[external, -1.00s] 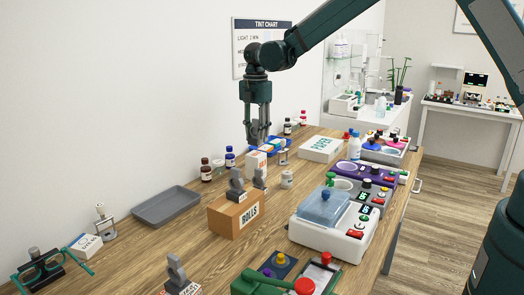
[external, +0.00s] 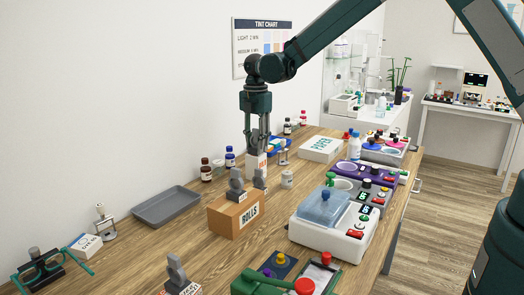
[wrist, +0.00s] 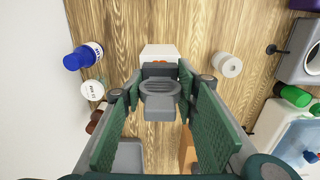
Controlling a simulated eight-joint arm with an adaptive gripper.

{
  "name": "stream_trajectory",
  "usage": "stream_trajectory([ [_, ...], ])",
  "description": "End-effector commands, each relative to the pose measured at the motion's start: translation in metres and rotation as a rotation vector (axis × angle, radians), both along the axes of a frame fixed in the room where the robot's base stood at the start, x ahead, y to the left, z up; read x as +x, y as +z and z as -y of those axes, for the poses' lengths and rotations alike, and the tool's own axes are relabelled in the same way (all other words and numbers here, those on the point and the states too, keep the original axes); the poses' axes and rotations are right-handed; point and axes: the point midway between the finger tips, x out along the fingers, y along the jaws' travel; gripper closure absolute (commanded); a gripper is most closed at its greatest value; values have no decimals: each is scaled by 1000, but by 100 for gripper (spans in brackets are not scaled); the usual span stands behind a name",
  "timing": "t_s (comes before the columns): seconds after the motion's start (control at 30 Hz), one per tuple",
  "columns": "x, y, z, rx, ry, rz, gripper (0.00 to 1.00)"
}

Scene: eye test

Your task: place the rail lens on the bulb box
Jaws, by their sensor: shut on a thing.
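My gripper (external: 257,150) points straight down and is shut on a grey piece with a ribbed round face, which I take as the rail lens (wrist: 160,92). The fingers sit on either side of it in the wrist view (wrist: 160,88). Just under it is a small white box (external: 256,165), which I take as the bulb box; its lettering is too small to read. Its white top shows just beyond the lens in the wrist view (wrist: 159,50). The lens hides part of the box top, and I cannot tell if the two touch.
A grey tray (external: 167,207) lies to the left. Bottles (external: 206,170) stand behind. A white jar (external: 287,179) and a white machine (external: 335,228) stand to the right.

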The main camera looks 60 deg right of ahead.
Motion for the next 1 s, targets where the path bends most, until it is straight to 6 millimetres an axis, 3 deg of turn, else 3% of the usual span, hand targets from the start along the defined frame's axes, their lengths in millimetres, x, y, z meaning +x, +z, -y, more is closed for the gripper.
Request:
stream_trajectory([
  [0.07,0,-3,0,0,0,0,84],
  [0.1,0,-2,0,0,0,0,65],
  [0.2,0,-2,0,0,0,0,55],
  [0.7,0,3,0,0,0,0,55],
  [1.0,0,37,0,0,0,0,55],
])
